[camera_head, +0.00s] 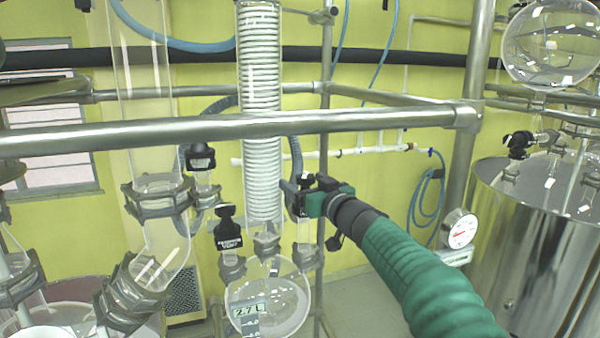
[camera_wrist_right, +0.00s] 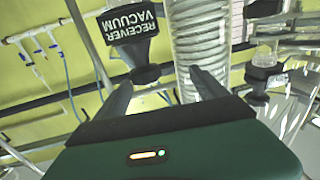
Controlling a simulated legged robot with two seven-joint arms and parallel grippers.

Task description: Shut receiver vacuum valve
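The receiver vacuum valve shows in the right wrist view as a black handle (camera_wrist_right: 130,32) with an upside-down white label reading "RECEIVER VACUUM". In the head view my right gripper hides most or all of it. My right gripper (camera_head: 312,199) is beside the lower end of the coiled condenser (camera_head: 261,130). In the right wrist view its two fingers (camera_wrist_right: 162,80) are spread apart. The valve's handle is beyond them, nearer the left finger; I cannot tell whether they touch. My left gripper is not in view.
A black receiver vent valve (camera_head: 228,236) stands left of the condenser, above the round receiver flask (camera_head: 268,305). A steel rail (camera_head: 240,126) crosses in front of the glassware. A steel vessel (camera_head: 535,250) with a gauge (camera_head: 459,229) beside it stands at right.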

